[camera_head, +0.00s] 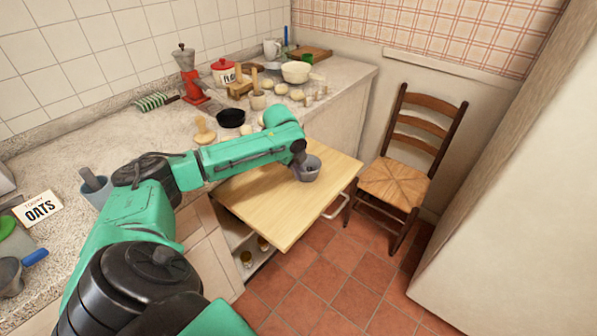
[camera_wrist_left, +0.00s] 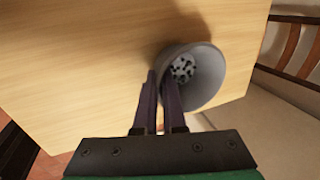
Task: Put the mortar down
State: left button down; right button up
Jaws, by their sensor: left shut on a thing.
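The mortar looks like a grey cup (camera_head: 309,168) at the pale wooden pull-out board (camera_head: 262,203). It also shows in the left wrist view (camera_wrist_left: 208,75), where dark speckled bits show inside it. My left gripper (camera_head: 300,168) is shut on the mortar's wall; its two dark fingers show in the left wrist view (camera_wrist_left: 162,95). The mortar is over the board, close to its surface; I cannot tell whether it touches. My right gripper is not in view.
The board is otherwise bare. A wooden chair (camera_head: 405,165) stands to its right. The stone counter (camera_head: 110,140) behind holds a red grinder (camera_head: 190,78), a black bowl (camera_head: 231,117) and several dough balls. An open drawer lies under the board.

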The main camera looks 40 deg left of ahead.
pick_arm(q)
jog(key=c, duration=1)
grip_release()
jog(key=shift+s+d, duration=0.1)
jog(key=v, duration=1.2)
